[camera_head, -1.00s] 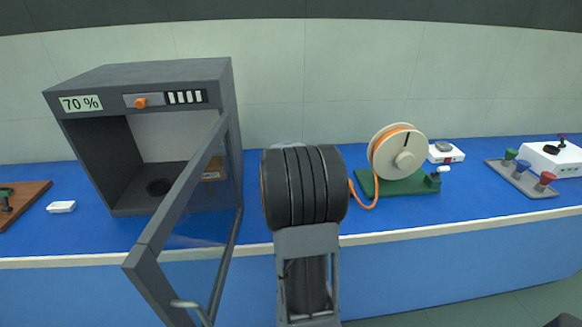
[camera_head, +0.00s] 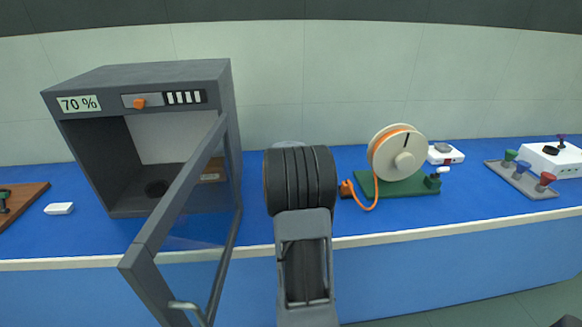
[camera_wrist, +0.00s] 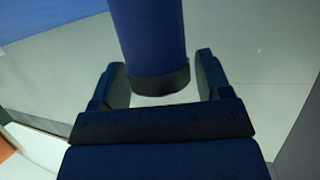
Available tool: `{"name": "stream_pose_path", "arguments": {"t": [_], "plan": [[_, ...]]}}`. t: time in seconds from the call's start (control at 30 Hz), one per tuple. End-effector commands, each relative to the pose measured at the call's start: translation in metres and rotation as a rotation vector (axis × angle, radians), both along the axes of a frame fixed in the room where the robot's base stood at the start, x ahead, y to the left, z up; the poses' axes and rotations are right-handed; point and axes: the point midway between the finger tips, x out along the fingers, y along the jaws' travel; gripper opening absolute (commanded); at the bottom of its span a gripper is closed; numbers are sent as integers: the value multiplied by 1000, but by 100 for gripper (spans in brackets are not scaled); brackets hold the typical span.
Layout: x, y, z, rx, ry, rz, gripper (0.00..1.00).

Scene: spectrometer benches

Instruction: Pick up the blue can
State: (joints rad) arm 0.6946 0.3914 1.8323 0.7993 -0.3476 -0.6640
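The blue can (camera_wrist: 150,35) shows large in the wrist view, running from the top edge down between my fingers. It has a dark band around its lower end. In the head view my own wrist hides the gripper and the can.
A grey oven-like box (camera_head: 222,95) marked 70 % has its glass door (camera_head: 200,232) open towards me, left of my arm. A cream spool (camera_head: 391,150) on a green base stands to the right on the blue bench (camera_head: 462,200). Coloured knobs stand farther right.

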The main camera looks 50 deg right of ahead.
Motion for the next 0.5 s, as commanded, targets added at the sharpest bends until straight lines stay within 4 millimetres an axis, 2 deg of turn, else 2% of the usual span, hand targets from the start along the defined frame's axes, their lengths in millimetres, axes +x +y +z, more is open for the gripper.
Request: {"name": "stream_pose_path", "arguments": {"t": [0.07, 0.43, 0.5], "plan": [[0, 0, 0, 0, 0, 0, 63], [0, 0, 0, 0, 0, 0, 28], [0, 0, 0, -1, -1, 0, 28]]}}
